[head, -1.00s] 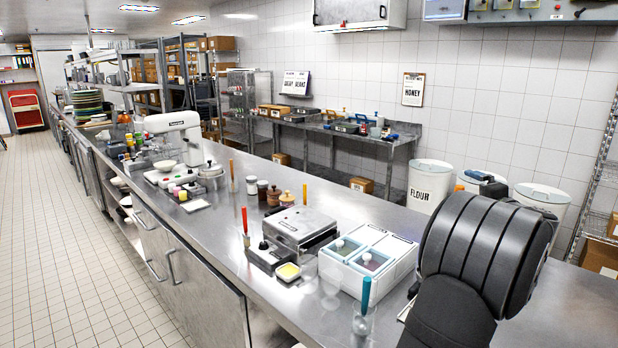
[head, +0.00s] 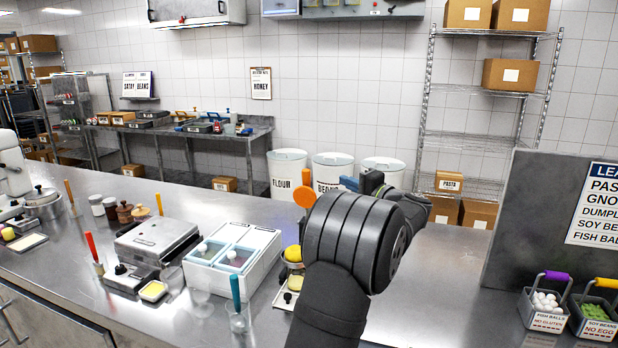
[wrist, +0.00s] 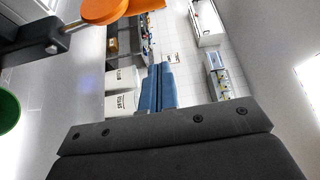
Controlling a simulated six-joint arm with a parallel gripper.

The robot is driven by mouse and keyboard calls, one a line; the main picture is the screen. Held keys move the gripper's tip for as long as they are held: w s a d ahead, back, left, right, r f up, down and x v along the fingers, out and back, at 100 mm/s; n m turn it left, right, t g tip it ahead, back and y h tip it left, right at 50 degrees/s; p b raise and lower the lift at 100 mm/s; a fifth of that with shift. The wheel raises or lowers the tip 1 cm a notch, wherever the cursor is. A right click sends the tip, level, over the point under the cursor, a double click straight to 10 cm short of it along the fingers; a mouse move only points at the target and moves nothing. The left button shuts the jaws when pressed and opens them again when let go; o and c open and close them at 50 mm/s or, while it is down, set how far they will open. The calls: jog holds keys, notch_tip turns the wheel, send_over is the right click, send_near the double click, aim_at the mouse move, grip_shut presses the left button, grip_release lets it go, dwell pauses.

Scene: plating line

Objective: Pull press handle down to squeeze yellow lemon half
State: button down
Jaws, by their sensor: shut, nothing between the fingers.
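My gripper (wrist: 160,85) shows blue fingers closed together with nothing between them in the wrist view. In the head view its blue tip (head: 349,183) is just right of an orange disc (head: 305,196), above the counter. In the wrist view an orange rounded part (wrist: 104,10) on a dark bar is at the upper left, apart from the fingers; it looks like the press handle. A yellow rounded thing (head: 292,253), possibly the lemon half, sits left of my arm, above a small pale board (head: 283,300). My arm hides most of the press.
A white box with two teal-rimmed wells (head: 262,258) and a metal grill (head: 155,245) stand left of my arm. White bins (head: 287,172) stand behind the counter. A grey panel (head: 535,225) and small baskets (head: 545,306) are at right. The counter between is mostly clear.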

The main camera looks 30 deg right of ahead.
jog(key=shift+w, duration=0.1)
jog(key=w+a, duration=0.6)
jog(key=w, duration=0.1)
dwell(0.7)
jog(key=shift+w, duration=0.1)
dwell(0.3)
